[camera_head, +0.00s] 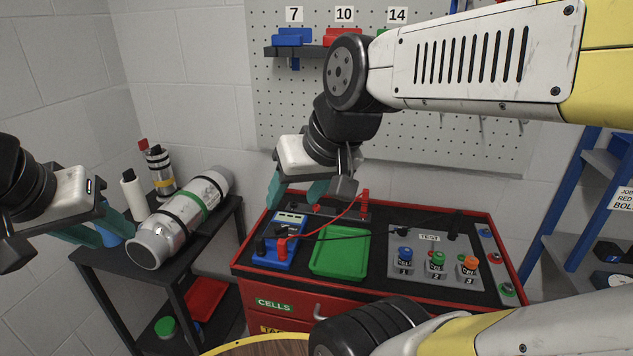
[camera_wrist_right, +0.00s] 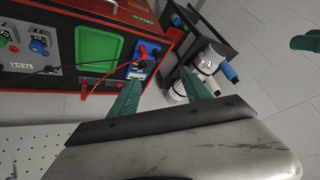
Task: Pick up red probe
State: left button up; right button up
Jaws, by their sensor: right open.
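The red probe (camera_head: 365,201) stands upright at the right end of a dark rack at the back of the red cabinet's top. A thin red lead runs from it to the blue meter (camera_head: 278,240). In the right wrist view the probe (camera_wrist_right: 84,89) shows near the cabinet's edge, left of the fingers. My right gripper (camera_head: 297,191) is open and empty, above and left of the probe. It also shows in the wrist view (camera_wrist_right: 160,91), its teal fingers spread apart. My left gripper (camera_head: 95,232) is at the far left, by the side table; its finger gap is unclear.
The red cabinet (camera_head: 245,262) bears a green tray (camera_head: 341,252) and a grey test panel (camera_head: 408,273) with several coloured cells. A black lead crosses the tray. A metal cylinder (camera_head: 160,232) lies on the dark side table. A pegboard (camera_head: 280,110) is on the wall behind.

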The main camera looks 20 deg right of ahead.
aim_at(363, 208)
jog(key=z, duration=1.9)
